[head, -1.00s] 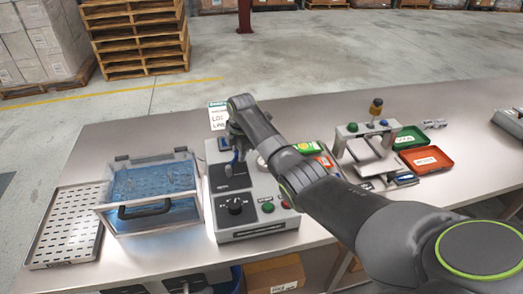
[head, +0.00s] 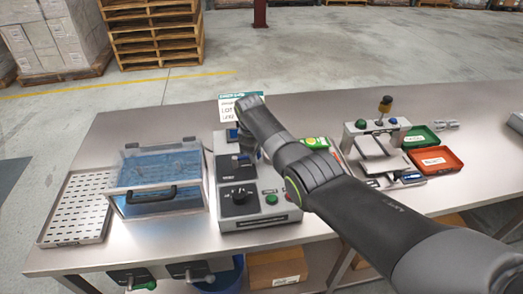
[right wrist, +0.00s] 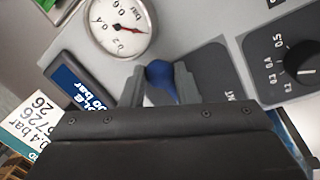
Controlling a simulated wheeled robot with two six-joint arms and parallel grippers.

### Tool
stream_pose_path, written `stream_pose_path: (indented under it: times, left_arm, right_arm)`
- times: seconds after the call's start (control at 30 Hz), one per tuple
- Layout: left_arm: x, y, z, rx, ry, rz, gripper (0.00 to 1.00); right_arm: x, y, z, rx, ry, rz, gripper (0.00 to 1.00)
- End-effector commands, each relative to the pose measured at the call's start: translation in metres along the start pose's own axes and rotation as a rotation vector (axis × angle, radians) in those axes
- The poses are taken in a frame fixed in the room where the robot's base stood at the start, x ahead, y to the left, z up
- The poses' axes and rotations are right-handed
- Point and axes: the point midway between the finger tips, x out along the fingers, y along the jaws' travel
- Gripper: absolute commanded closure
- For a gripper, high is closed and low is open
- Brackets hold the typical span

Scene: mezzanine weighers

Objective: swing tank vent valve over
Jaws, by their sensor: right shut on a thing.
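The blue knob of a valve lever (right wrist: 162,76) sits between the fingers of my right gripper (right wrist: 160,88) in the right wrist view. The gripper is shut on it. In the head view my right gripper (head: 246,154) is over the grey control box (head: 258,215), and its arm hides part of the box and most of the lever. A clear tank (head: 160,203) with blue contents and a dark handle stands left of the box. A round pressure gauge (right wrist: 119,25) with a red needle is beside the lever in the wrist view. My left gripper is not in view.
A black dial (head: 239,195) and a green button (head: 271,199) are on the box front. A perforated tray (head: 77,207) lies at the left. A grey stand (head: 375,148), a green tray (head: 421,136) and a red tray (head: 436,160) are at the right.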

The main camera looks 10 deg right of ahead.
Motion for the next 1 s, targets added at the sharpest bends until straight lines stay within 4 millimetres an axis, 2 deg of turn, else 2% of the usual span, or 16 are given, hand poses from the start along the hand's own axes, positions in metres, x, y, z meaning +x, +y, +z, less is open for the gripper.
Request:
stream_pose_path:
  times: [0.3,0.73,0.77,0.9,1.0]
  left_arm:
    - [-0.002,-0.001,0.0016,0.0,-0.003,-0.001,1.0]
    - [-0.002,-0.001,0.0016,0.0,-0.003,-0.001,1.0]
    - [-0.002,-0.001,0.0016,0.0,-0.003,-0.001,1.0]
    - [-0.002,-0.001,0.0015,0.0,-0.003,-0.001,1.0]
    - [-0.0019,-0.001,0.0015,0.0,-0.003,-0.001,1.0]
  right_arm:
    - [-0.0016,-0.0026,-0.0022,0.076,-0.015,0.002,1.0]
    - [-0.0012,-0.0033,-0.0022,0.085,-0.017,0.0,1.0]
    - [-0.0012,-0.0033,-0.0022,0.085,-0.017,0.0,0.71]
    - [-0.0011,-0.0034,-0.0023,0.084,-0.017,0.0,0.53]
    - [-0.001,-0.0035,-0.0023,0.084,-0.017,0.0,0.51]
